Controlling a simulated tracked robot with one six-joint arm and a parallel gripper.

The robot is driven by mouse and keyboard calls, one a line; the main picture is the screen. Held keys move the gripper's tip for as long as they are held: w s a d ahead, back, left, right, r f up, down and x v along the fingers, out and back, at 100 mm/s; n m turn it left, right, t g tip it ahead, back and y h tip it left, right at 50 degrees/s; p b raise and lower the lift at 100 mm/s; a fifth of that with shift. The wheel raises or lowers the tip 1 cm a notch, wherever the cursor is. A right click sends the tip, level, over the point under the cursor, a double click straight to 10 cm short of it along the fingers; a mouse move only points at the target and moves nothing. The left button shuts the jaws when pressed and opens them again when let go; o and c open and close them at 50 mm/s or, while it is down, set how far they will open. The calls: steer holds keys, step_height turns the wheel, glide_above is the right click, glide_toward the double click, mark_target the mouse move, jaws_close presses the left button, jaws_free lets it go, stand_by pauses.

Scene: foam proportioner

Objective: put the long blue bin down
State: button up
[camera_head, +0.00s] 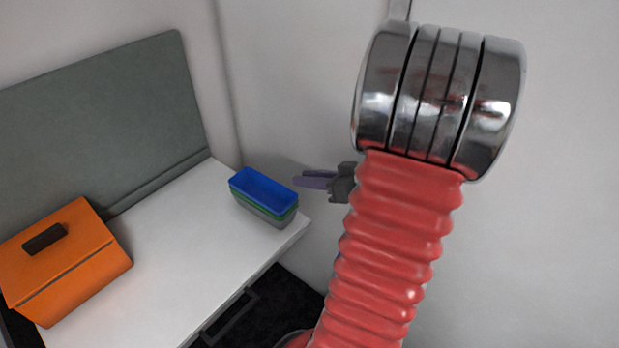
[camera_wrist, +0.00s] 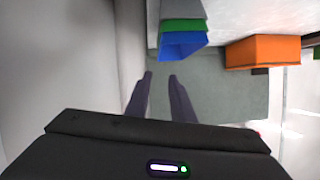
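The long blue bin (camera_head: 264,188) sits at the top of a stack, nested in a green bin (camera_head: 283,216) and a grey bin (camera_head: 262,213) below it. The stack stands upright at the back right corner of the white worktop (camera_head: 165,251). My gripper (camera_head: 300,180) is just right of the stack, apart from it. In the wrist view my gripper (camera_wrist: 160,77) shows two purple fingers apart with nothing between them. The blue bin (camera_wrist: 182,46) appears there beyond the fingertips, with the green bin (camera_wrist: 184,25) next to it.
An orange box with a dark handle (camera_head: 75,262) stands at the left of the worktop. A grey-green panel (camera_head: 105,110) rises behind the worktop. The worktop between box and bins is clear. A pale wall (camera_head: 285,80) is close behind the stack and my gripper.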

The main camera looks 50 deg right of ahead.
steer(key=w+r+g+h, duration=0.1)
steer(key=w+r+h, duration=0.4)
steer(key=w+r, duration=0.25)
steer(key=w+a+r+m+g+h, duration=0.1)
steer(key=w+a+r+g+h, duration=0.15)
steer(key=a+r, duration=0.25)
steer(key=s+a+f+g+y, duration=0.1)
steer(key=s+a+y, duration=0.1)
steer(key=s+a, duration=0.3)
steer(key=s+a+n+g+y, duration=0.1)
steer(key=s+a, duration=0.4)
steer(key=a, duration=0.8)
steer(key=s+a+f+g+y, duration=0.1)
steer(key=s+a, duration=0.4)
steer(key=a, duration=0.5)
steer(key=shift+s+f+n+g+y, duration=0.2)
steer(key=shift+f+n+g+y, duration=0.2)
steer(key=shift+g+y, duration=0.35)
steer(key=shift+d, duration=0.1)
